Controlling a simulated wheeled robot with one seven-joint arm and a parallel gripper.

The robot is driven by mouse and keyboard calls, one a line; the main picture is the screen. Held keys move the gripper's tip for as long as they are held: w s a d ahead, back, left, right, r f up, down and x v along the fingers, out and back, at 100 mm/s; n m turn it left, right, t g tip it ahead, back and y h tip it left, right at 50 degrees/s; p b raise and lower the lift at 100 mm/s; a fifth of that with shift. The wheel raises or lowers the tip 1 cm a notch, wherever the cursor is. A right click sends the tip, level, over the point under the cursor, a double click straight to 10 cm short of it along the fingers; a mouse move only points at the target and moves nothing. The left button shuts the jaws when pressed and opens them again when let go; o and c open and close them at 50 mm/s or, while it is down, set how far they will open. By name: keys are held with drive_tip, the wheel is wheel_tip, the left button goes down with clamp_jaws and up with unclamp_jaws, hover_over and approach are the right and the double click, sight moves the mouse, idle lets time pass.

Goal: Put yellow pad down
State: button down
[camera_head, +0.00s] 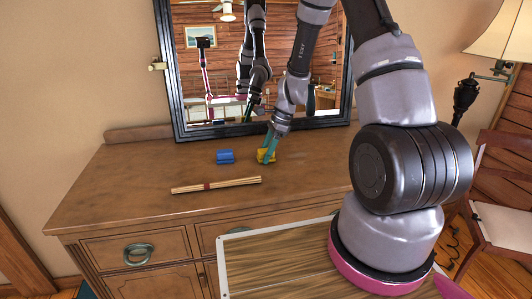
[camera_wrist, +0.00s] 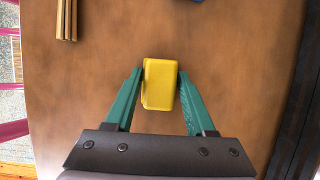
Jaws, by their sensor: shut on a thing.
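The yellow pad (camera_wrist: 159,84) is a small yellow block between the green fingers of my gripper (camera_wrist: 160,88) in the wrist view. Both fingertips touch its sides, so my gripper is shut on it. In the head view the yellow pad (camera_head: 265,156) shows at the fingertips of my gripper (camera_head: 268,148), at or just above the brown dresser top (camera_head: 130,185). I cannot tell whether its underside touches the wood.
A blue block (camera_head: 225,157) lies just left of the yellow pad. A bundle of thin wooden sticks (camera_head: 216,185) lies nearer the front. A black-framed mirror (camera_head: 171,75) stands at the back. The dresser's left side is clear. A lamp (camera_head: 505,38) stands at the right.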

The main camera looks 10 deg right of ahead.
drive_tip(key=shift+c, duration=1.2)
unclamp_jaws()
drive_tip(key=shift+f, duration=0.1)
drive_tip(key=v, duration=1.2)
drive_tip(key=s+r+n+t+h, duration=0.1)
drive_tip(key=s+r+n+t, duration=0.2)
drive_tip(key=r, duration=0.5)
drive_tip(key=s+r+n, duration=0.4)
drive_tip(key=s+r, duration=0.1)
drive_tip(key=r, duration=0.4)
drive_tip(key=s+r+n+t, duration=0.2)
drive_tip(key=s+r+n, duration=0.1)
drive_tip(key=s, duration=0.4)
drive_tip(key=s+d+r+n+t+h, duration=0.1)
drive_tip(key=s+r+n+t, duration=0.1)
drive_tip(key=s+r+n, duration=0.2)
drive_tip(key=shift+s+d+r, duration=0.15)
drive_tip(key=shift+s+r, duration=0.6)
drive_tip(key=shift+s, duration=0.9)
